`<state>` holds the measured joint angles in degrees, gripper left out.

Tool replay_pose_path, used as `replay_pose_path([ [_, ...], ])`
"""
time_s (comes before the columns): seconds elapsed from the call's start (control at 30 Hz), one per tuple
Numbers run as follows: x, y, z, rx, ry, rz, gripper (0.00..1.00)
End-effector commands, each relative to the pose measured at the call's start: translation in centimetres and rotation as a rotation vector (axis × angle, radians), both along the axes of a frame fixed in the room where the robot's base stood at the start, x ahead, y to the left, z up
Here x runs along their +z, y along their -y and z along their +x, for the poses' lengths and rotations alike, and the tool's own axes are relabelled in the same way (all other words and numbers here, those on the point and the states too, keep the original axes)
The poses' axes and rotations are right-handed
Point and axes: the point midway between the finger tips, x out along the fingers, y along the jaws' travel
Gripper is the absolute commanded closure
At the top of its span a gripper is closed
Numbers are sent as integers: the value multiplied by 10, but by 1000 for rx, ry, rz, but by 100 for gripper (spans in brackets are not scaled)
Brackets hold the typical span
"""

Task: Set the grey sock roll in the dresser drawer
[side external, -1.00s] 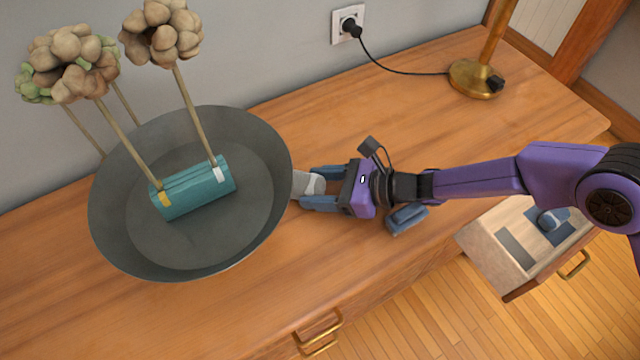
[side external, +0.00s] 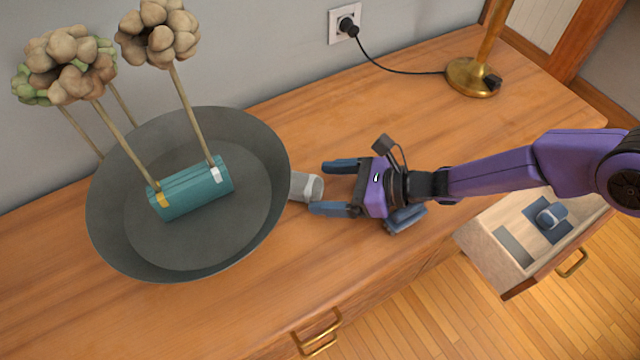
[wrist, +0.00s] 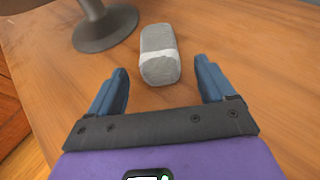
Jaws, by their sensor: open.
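The grey sock roll (side external: 306,187) lies on the dresser top against the right side of the dark bowl; the bowl hides part of it. In the wrist view the grey sock roll (wrist: 159,54) shows whole, with a pale band, just beyond and between the fingertips. My gripper (side external: 318,187) is open and empty to the right of the roll, its fingers pointing at it; it also shows open in the wrist view (wrist: 162,80). The dresser drawer (side external: 500,262) stands open at the lower right, with a blue rolled item (side external: 550,216) and flat dark pieces inside.
The wide dark bowl (side external: 110,220) holds a teal block (side external: 192,188) with dried flower stems. A blue roll (side external: 405,220) lies under my wrist, partly hidden. A brass lamp (side external: 472,78) stands at the back right, its cord running to a wall socket. The back middle of the top is clear.

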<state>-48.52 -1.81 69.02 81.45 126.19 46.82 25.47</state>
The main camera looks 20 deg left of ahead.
Motion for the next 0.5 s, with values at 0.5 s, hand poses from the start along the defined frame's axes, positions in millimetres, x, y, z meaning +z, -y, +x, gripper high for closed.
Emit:
replay_pose_path([
  [0.5, 69, 3, 0, 0, 1, 2, 17],
])
